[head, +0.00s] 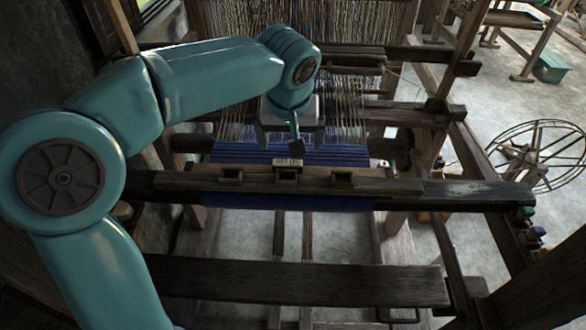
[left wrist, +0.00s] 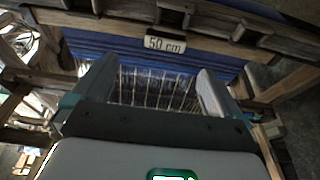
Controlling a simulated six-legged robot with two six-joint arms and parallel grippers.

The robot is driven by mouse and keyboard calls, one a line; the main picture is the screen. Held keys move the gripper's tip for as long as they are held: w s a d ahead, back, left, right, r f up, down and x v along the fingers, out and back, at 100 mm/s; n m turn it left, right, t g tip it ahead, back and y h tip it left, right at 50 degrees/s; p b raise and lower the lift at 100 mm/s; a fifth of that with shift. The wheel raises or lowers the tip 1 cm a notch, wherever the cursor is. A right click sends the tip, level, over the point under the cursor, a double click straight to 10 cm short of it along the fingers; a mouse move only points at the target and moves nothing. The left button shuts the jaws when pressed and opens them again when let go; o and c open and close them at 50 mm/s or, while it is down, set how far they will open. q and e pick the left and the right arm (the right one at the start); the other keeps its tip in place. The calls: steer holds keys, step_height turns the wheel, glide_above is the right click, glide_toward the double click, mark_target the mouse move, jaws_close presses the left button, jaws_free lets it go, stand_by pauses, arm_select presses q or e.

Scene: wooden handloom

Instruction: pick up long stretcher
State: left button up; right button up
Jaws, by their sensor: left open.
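The long stretcher (head: 310,180) is a notched wooden bar lying across the blue cloth on the loom, with a small pale label on its middle. In the left wrist view the stretcher (left wrist: 115,12) crosses the top of the picture and its label (left wrist: 165,44) reads "50 cm". My left gripper (head: 290,138) points down just behind the stretcher's middle in the head view, apart from it. In the left wrist view the gripper (left wrist: 155,78) is open, with only pale threads and cloth seen between its fingers. My right gripper is in no view.
The blue cloth (head: 340,153) runs under the stretcher, with warp threads (head: 345,105) behind it. A dark front beam (head: 470,193) crosses the loom beside the stretcher, and a lower plank (head: 300,283) lies nearer. A spoked wheel (head: 540,150) stands at the right.

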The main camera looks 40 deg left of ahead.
arm_select(q)
glide_above(288, 162)
steer(key=s, duration=0.2)
step_height(288, 162, down, 4)
steer(key=shift+w+d+f, duration=0.45)
steer(key=shift+d+f, duration=0.1)
steer(key=shift+f, duration=0.2)
steer(key=x, duration=0.3)
steer(key=shift+s+a+f+p, duration=0.1)
steer(key=shift+a+f+p, duration=0.2)
steer(key=shift+a, duration=0.05)
steer(key=shift+w+d+f, duration=0.1)
steer(key=shift+w+f, duration=0.2)
steer(key=shift+f, duration=0.1)
steer(key=shift+s+r, duration=0.1)
steer(key=shift+s, duration=0.1)
steer(key=shift+c, duration=1.2)
steer(key=shift+w, duration=0.1)
steer(key=c, duration=0.9)
